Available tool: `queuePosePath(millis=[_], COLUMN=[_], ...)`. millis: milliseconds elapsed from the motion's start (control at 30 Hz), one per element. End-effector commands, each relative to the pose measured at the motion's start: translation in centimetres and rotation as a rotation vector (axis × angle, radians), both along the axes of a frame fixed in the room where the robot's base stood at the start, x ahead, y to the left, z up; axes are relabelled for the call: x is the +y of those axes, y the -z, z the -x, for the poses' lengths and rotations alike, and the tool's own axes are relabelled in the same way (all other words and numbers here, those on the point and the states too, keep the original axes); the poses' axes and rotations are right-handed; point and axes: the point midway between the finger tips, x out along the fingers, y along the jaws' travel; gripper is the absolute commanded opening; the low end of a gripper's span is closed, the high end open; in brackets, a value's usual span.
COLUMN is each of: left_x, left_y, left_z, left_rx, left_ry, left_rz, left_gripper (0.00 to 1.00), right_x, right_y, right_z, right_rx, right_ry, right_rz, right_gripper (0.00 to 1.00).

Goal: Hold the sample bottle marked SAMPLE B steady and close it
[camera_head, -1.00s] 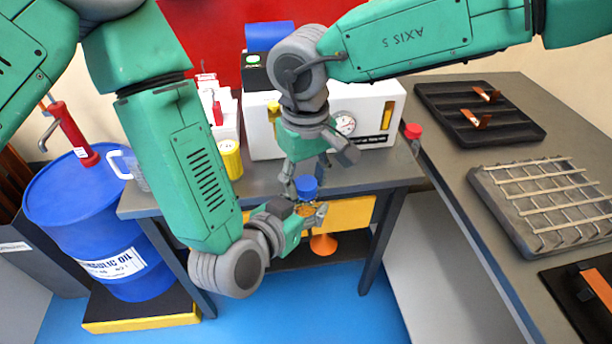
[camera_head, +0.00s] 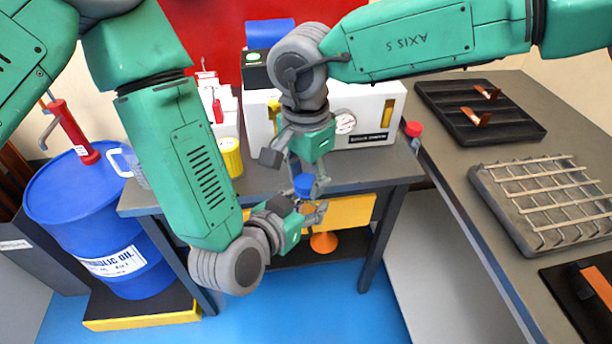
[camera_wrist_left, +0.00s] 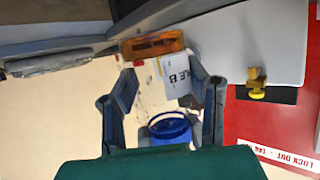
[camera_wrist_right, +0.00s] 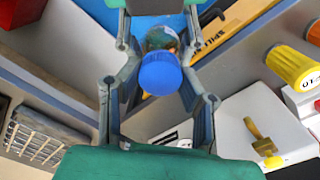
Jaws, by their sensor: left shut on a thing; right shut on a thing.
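The sample bottle shows in the left wrist view as a clear body with amber contents and a white label (camera_wrist_left: 178,82) reading "LE B". My left gripper (camera_head: 312,210) is shut on the bottle, which is mostly hidden in the head view. The blue cap (camera_head: 304,184) is at the bottle's neck end; it also shows in the left wrist view (camera_wrist_left: 170,128) and the right wrist view (camera_wrist_right: 160,74). My right gripper (camera_head: 306,182) points down from above and is shut on the cap. I cannot tell how far the cap is seated.
Both hands are at the front of a grey bench (camera_head: 372,172). On it stand a white instrument (camera_head: 366,112), a yellow container (camera_head: 230,157) and a red-capped item (camera_head: 413,132). A blue oil drum (camera_head: 85,225) stands left. A right-hand bench (camera_head: 448,125) carries trays and a wire rack (camera_head: 545,205).

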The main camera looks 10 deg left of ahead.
Motion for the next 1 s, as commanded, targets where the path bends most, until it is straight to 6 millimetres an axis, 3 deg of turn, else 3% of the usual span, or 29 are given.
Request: queuePosePath(millis=[1000], left_x=[-0.23], left_y=[0.00], left_z=[0.17], left_rx=[0.002], left_ry=[0.008], left_rz=[0.002], left_gripper=[0.00], right_x=[0.32], right_y=[0.01], right_z=[-0.25], right_rx=[-0.010], right_ry=[2.384], right_rz=[-0.009], right_gripper=[0.00])
